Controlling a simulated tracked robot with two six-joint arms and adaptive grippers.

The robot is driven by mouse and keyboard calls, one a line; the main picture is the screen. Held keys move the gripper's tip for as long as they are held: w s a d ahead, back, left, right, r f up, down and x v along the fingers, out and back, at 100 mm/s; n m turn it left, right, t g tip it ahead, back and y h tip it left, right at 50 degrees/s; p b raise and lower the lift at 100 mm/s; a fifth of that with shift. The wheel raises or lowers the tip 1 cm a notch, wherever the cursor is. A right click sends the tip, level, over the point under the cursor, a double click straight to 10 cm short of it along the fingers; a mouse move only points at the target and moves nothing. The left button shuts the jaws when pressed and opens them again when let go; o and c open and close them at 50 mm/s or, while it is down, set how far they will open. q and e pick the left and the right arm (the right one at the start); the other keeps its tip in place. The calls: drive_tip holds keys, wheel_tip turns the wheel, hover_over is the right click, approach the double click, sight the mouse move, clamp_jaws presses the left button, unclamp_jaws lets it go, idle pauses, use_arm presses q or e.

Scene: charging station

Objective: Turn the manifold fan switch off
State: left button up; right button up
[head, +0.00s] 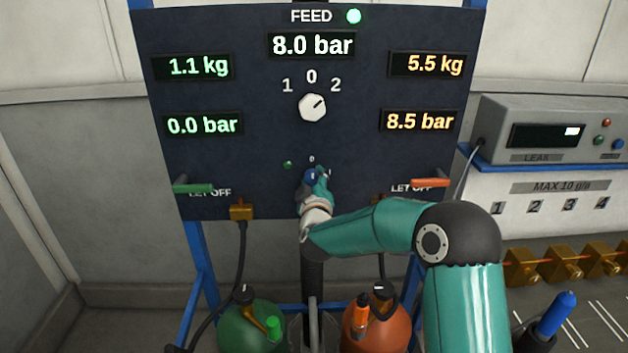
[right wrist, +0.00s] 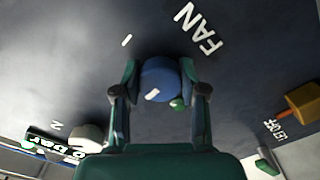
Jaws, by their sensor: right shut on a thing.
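The fan switch, a round blue knob (head: 311,175), sits low in the middle of the dark panel (head: 240,165). The right wrist view shows the same blue knob (right wrist: 160,75) with a short white mark on its face. A white FAN label (right wrist: 197,30) is printed beside it. My right gripper (right wrist: 160,82) has one finger on each side of the knob and is shut on it. In the head view my right gripper (head: 316,186) partly hides the knob and the lettering. A small green lamp (head: 288,164) is left of the knob. My left gripper is not in view.
A white feed selector (head: 312,107) is above the knob. A green lever (head: 194,188) and an orange lever (head: 430,182) flank it. Green (head: 250,328) and orange (head: 375,330) cylinders stand below. A leak tester (head: 550,130) is on a shelf at right.

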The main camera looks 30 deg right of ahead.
drive_tip(key=shift+a+f, duration=0.1)
drive_tip(key=o, duration=1.1)
drive_tip(key=shift+w, duration=0.1)
drive_tip(key=shift+o, duration=0.2)
drive_tip(key=v, duration=1.2)
